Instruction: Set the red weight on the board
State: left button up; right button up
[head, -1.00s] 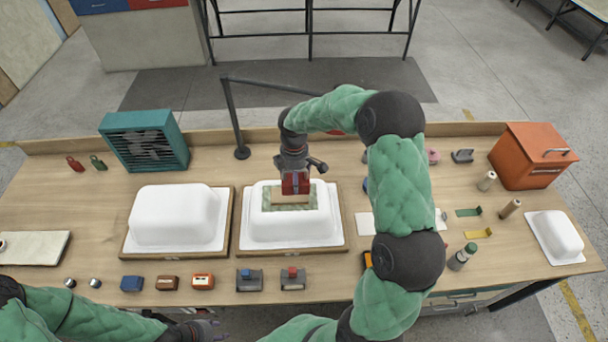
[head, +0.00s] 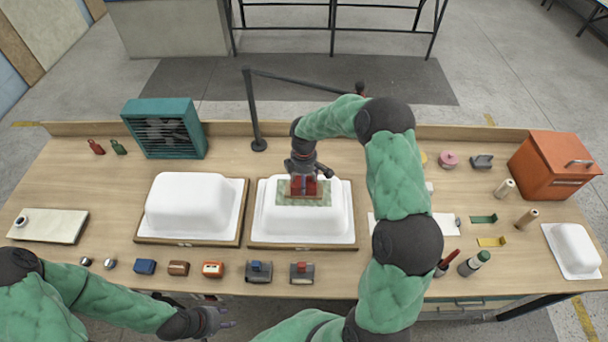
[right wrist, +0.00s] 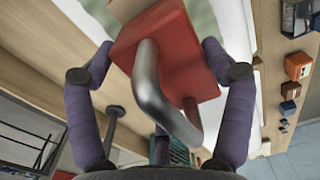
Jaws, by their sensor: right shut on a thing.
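The red weight (head: 304,187) is in my right gripper (head: 304,180), over the green patch on the right-hand white tub shell. In the right wrist view the weight (right wrist: 165,55) is a red block with a grey bar handle, between the two fingers (right wrist: 160,75). The board (right wrist: 122,10) shows as a tan edge beyond the weight; in the head view the weight and gripper hide most of it. I cannot tell whether the weight touches the board. My left gripper (head: 210,320) is low at the front edge, apparently open and empty.
The right-hand tub shell (head: 340,215) sits on a wooden-rimmed base, beside another white shell (head: 190,205). Small blocks and clamps line the front. A teal fan heater (head: 165,128) and black post (head: 255,110) stand behind; an orange box (head: 553,160) is at right.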

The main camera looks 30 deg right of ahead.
jog(key=o, duration=1.6)
jog(key=shift+a+r, duration=0.1)
notch_tip(320, 180, up, 12)
